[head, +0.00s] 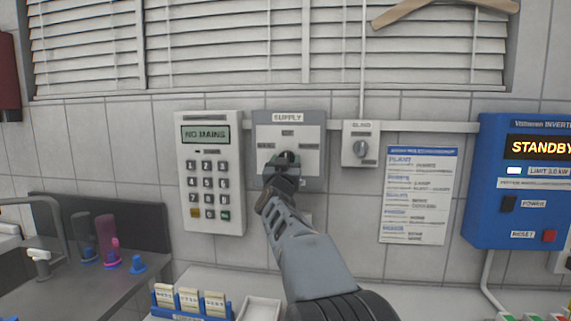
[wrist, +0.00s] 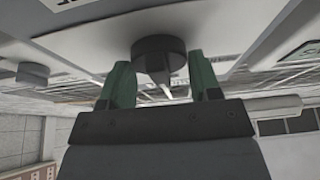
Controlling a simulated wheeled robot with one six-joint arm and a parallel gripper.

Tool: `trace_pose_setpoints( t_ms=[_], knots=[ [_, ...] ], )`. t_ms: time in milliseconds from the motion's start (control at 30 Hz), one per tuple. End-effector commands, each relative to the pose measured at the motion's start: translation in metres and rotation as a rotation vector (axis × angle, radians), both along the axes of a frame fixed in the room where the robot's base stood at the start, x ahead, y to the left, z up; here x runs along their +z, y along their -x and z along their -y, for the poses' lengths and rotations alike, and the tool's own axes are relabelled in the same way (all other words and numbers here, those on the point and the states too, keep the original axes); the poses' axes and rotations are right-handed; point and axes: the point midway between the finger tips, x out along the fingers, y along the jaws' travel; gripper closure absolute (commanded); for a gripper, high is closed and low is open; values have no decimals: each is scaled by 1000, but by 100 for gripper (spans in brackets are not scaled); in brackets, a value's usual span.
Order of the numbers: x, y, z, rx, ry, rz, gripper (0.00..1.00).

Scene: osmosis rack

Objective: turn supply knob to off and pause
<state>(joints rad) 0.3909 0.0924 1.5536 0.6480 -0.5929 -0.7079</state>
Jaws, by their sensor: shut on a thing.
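The supply panel (head: 264,132) is a grey box on the tiled wall with a pale label plate headed SUPPLY. Its dark round knob sits at the panel's lower middle, mostly hidden behind my gripper (head: 284,162) in the head view. In the wrist view the dark supply knob (wrist: 158,52) shows between the two green fingers of my gripper (wrist: 162,88), with a light narrow pointer or grip on it. My gripper is shut on the knob. The small position labels are too blurred to read, so I cannot tell the knob's setting.
A keypad (head: 209,175) reading NO MAINS hangs left of the panel. A BLIND switch (head: 361,145) and a printed sheet (head: 418,197) are to the right. A blue inverter (head: 520,190) shows STANDBY. Card holders (head: 190,300) and a white tray (head: 259,308) lie on the counter below.

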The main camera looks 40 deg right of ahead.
Motion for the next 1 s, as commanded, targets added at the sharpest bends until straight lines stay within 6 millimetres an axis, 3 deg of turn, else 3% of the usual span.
trace_pose_setpoints(
  t_ms=[67,100,367,667,1000],
  knots=[
    [1,0,0,0,1,1,66],
    [1,0,0,0,2,1,42],
    [1,0,0,0,1,0,18],
    [-1,3,-3,0,2,1,18],
    [-25,42,-41,2,2,1,18]
  ],
)
